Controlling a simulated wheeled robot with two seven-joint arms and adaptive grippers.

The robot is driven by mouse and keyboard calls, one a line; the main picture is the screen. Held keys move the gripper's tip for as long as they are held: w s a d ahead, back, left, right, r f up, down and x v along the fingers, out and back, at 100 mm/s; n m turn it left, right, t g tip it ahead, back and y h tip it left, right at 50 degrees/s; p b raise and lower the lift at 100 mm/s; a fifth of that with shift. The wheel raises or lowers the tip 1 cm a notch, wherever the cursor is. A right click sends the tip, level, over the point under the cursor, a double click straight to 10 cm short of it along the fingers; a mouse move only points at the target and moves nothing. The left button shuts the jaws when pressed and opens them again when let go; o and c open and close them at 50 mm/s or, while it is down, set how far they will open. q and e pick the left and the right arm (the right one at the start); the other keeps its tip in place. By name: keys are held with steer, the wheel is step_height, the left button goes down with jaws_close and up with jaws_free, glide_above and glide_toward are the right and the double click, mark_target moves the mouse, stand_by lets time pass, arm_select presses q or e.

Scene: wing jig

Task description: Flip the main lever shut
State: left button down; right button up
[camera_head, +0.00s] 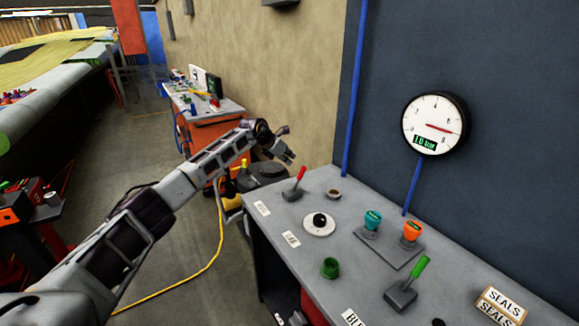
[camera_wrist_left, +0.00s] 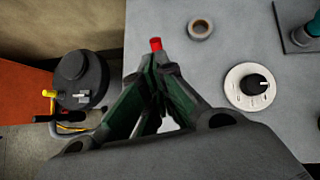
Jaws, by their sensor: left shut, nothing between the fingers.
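A lever with a red handle (camera_head: 300,176) stands on a dark base near the far left corner of the grey bench (camera_head: 330,240). Its handle is tilted up and to the right in the head view. Its red tip (camera_wrist_left: 155,44) shows just beyond my fingertips in the left wrist view; the rest is hidden by the fingers. A second lever with a green handle (camera_head: 419,268) stands nearer, leaning right. My right gripper is not in view.
A dial knob on a white disc (camera_head: 320,222), a tape-like ring (camera_head: 333,194), a teal button (camera_head: 372,220), an orange button (camera_head: 412,232) and a green cup (camera_head: 330,267) stand on the bench. A round gauge (camera_head: 434,123) hangs on the blue wall.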

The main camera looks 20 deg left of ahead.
arm_select(q)
steer(key=shift+s+r, duration=0.2)
steer(key=shift+r, duration=0.5)
steer(key=shift+s+r, duration=0.2)
steer(key=shift+r, duration=0.5)
